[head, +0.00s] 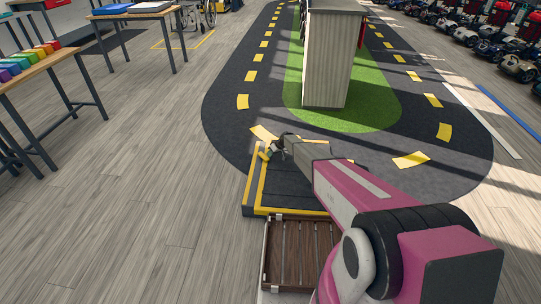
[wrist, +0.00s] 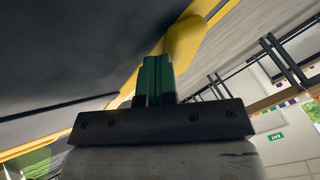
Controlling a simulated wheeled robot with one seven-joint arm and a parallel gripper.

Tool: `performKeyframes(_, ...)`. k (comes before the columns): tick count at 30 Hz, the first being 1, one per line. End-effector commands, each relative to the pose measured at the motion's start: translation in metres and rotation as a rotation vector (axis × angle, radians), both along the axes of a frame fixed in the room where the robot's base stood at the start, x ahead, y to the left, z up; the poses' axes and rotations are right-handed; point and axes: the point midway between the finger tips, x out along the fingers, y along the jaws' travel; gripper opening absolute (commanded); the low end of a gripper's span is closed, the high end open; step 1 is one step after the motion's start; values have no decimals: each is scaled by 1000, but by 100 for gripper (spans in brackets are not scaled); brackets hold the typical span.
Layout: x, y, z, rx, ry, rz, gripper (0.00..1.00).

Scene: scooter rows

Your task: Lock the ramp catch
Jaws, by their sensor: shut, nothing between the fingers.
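The ramp (head: 290,190) is a dark plate with yellow edges, lying at the near end of the dark track. My gripper (head: 268,150) is low over the ramp's far left corner. In the wrist view, my gripper's green fingers (wrist: 155,75) are together with nothing between them. A rounded yellow piece (wrist: 185,42), which looks like the catch, stands just beyond and right of the fingertips. I cannot tell whether they touch. In the head view the catch is too small and too covered by my gripper to read its position.
A brown slatted deck (head: 290,255) lies just before the ramp. A ribbed block (head: 328,60) stands on the green island (head: 370,110). Tables, one with coloured items (head: 25,65), stand at left, scooters (head: 490,40) at far right. The wooden floor (head: 130,190) at left is clear.

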Motion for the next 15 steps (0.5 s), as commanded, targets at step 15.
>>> performKeyframes(15, -12, 3, 1, 1, 0, -147, 0)
